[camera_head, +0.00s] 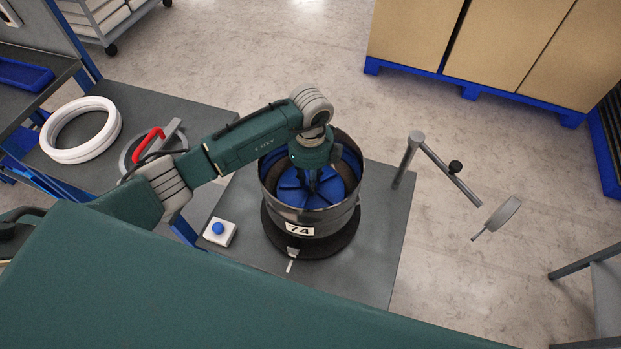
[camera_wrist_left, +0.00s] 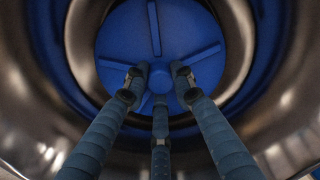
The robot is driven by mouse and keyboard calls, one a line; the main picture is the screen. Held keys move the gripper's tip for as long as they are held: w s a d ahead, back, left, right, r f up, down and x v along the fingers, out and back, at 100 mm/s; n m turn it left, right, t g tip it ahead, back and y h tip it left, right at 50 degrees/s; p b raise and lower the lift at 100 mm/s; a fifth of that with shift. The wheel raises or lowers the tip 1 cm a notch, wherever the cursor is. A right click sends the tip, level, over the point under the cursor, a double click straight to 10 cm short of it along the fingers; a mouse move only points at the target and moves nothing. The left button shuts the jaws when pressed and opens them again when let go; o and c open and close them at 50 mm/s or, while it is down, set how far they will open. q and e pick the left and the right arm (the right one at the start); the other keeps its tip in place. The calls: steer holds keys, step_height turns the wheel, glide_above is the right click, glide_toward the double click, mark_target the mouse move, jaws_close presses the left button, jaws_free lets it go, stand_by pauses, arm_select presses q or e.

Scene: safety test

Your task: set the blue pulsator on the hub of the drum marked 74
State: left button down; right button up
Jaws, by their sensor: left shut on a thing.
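The drum marked 74 (camera_head: 270,205) is a metal cylinder with an open top, standing on a dark round base on a grey table. The blue pulsator (camera_head: 322,193) is a ribbed disc inside the drum; it also shows in the left wrist view (camera_wrist_left: 178,30). My left gripper (camera_head: 315,193) reaches down into the drum from above. In the left wrist view its three fingers (camera_wrist_left: 160,95) are closed in around the middle of the pulsator. The hub is hidden under the pulsator, and I cannot tell whether they touch. My right gripper is not in view.
A white box with a blue button (camera_head: 219,231) sits left of the drum on the grey table (camera_head: 378,235). A jointed stand (camera_head: 437,160) rises at the right. White rings (camera_head: 80,130) and a red-handled tool (camera_head: 149,140) lie on the left bench.

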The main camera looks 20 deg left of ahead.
arm_select(q)
steer(key=shift+f+b, duration=1.7)
steer(key=shift+f, duration=0.8)
steer(key=c, duration=1.4)
jaws_free()
steer(key=shift+o, duration=0.2)
step_height(320, 180, up, 12)
step_height(320, 180, up, 7)
steer(key=p, duration=0.5)
